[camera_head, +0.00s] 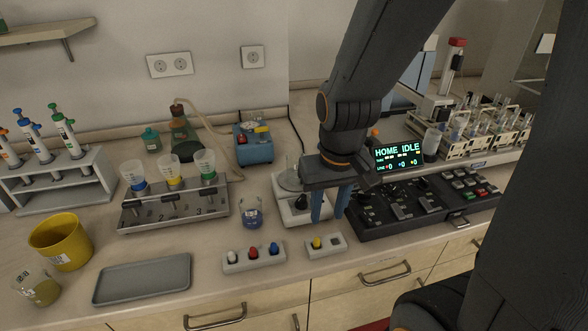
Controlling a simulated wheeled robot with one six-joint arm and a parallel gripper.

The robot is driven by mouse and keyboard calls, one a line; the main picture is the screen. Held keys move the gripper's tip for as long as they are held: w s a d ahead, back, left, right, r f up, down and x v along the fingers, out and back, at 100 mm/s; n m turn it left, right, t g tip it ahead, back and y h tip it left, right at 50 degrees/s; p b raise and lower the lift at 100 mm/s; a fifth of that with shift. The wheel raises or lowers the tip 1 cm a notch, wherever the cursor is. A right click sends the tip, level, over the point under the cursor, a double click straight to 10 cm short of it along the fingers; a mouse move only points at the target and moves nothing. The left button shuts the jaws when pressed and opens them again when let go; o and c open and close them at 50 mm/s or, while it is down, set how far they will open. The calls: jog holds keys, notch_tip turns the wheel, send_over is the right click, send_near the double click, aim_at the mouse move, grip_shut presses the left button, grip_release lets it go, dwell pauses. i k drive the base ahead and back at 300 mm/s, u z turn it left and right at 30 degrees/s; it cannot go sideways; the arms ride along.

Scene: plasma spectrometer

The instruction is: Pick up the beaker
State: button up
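A clear glass beaker (38,288) with yellowish contents and a dark mark stands at the lower left, beside the yellow tub (61,246).
A grey tray (143,278) lies empty right of the lower-left beaker. Switch boxes (253,257) (325,245) sit near the counter's front edge. A rack with three funnels (173,207), a pipette stand (54,180) and a black control panel (405,205) occupy the counter.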

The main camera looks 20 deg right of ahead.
aim_at(249, 203)
jog(key=k, duration=1)
jog(key=u, duration=1.5)
jog(key=i, duration=0.7)
jog(key=z, duration=2.55)
